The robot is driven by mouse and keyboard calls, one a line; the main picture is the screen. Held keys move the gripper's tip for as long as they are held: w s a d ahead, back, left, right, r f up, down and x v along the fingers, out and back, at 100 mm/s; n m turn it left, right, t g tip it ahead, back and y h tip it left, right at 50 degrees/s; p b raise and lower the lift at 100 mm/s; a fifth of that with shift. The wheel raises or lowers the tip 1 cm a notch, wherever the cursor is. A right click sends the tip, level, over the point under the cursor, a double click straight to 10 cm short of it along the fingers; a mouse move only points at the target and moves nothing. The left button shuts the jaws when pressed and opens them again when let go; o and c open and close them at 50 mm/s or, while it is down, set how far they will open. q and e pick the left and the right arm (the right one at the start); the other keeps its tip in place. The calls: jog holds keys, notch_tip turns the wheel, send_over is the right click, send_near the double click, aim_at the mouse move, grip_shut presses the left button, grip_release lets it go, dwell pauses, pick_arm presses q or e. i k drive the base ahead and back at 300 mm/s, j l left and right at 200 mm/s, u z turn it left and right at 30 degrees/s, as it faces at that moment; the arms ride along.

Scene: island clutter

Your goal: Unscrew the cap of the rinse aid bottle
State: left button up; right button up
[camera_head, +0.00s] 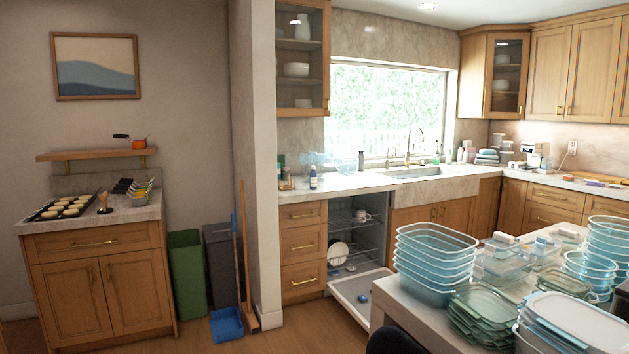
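Neither of my grippers shows in the head view.
An island (408,313) at the front right is crowded with stacked clear containers (435,250) and lids. A broom (246,270), blue dustpan (227,325) and green bin (188,270) stand at the left.

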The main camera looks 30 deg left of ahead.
aim_at(313, 176)
jog(key=i+j+u, duration=0.4)
jog(key=j, duration=0.15)
jog(key=i+j+u, duration=0.3)
jog(key=j+u, duration=0.15)
jog(key=i+j+u, duration=0.4)
jog(key=i+j, duration=0.15)
jog(key=i, duration=0.4)
jog(key=i+j, duration=0.2)
jog(key=i, duration=0.35)
jog(key=i+j, duration=0.15)
jog(key=i, duration=0.35)
jog(key=i+l+z, duration=0.1)
jog(key=i+l, duration=0.15)
jog(key=i, duration=0.2)
jog(key=i+l, duration=0.2)
jog(key=i, duration=0.2)
jog(key=i+l+z, duration=0.15)
jog(key=i, duration=0.3)
jog(key=i+l, duration=0.2)
jog(key=i, duration=0.25)
jog(key=l+z, duration=0.05)
